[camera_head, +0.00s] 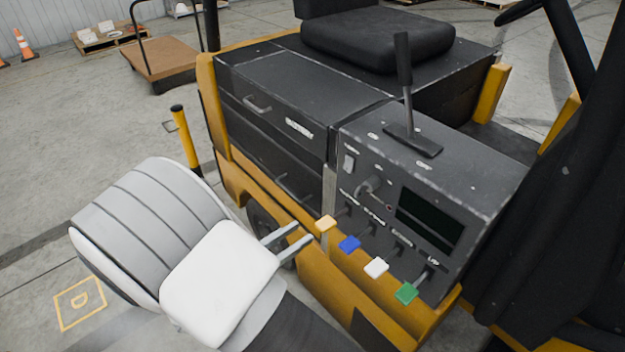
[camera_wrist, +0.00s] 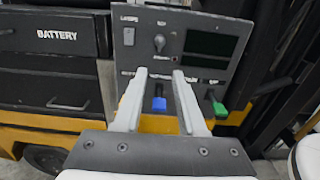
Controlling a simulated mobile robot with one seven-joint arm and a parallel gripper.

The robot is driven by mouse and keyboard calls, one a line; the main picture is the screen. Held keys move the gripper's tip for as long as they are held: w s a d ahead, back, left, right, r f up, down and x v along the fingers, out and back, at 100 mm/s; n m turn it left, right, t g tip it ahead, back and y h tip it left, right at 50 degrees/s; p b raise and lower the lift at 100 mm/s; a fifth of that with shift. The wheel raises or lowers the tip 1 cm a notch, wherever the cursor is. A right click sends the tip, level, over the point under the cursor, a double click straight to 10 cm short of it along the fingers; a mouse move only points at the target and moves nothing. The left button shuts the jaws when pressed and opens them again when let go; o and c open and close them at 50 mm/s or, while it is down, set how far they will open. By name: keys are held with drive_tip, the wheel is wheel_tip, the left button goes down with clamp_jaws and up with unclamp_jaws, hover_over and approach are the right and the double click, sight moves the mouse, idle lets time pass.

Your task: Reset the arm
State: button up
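My arm (camera_head: 135,225) is white and grey and reaches in from the lower left in the head view. My gripper (camera_head: 299,233) is at its end, beside the yellow side of a forklift-like vehicle. Its two grey fingers are apart with nothing between them. In the wrist view my gripper (camera_wrist: 159,74) is open in front of the control panel. A blue lever knob (camera_wrist: 158,104) shows in the gap, beyond the fingers. The white knob is hidden there, behind the right finger or the palm.
The control panel (camera_head: 480,195) carries a dark screen, a rotary knob and a tall black lever (camera_head: 404,80). A yellow-black post (camera_head: 184,135) stands behind my arm. Open floor lies left.

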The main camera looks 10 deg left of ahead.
drive_tip(key=s+d+r+m+g+y, duration=0.1)
drive_tip(key=d+r+m+g, duration=0.5)
drive_tip(key=d, duration=0.4)
drive_tip(key=s+d+r+m+g+y, duration=0.1)
drive_tip(key=d+r+m+g, duration=0.2)
drive_tip(key=d+m+g, duration=0.55)
drive_tip(key=s+d+r+m+t+y, duration=0.6)
drive_tip(key=s+d+r+m+y, duration=0.1)
drive_tip(key=m, duration=0.7)
wheel_tip(320, 180, up, 3)
drive_tip(key=shift+s+d+f+y, duration=0.15)
drive_tip(key=shift+s+d+y, duration=0.25)
drive_tip(key=shift+s+y, duration=0.5)
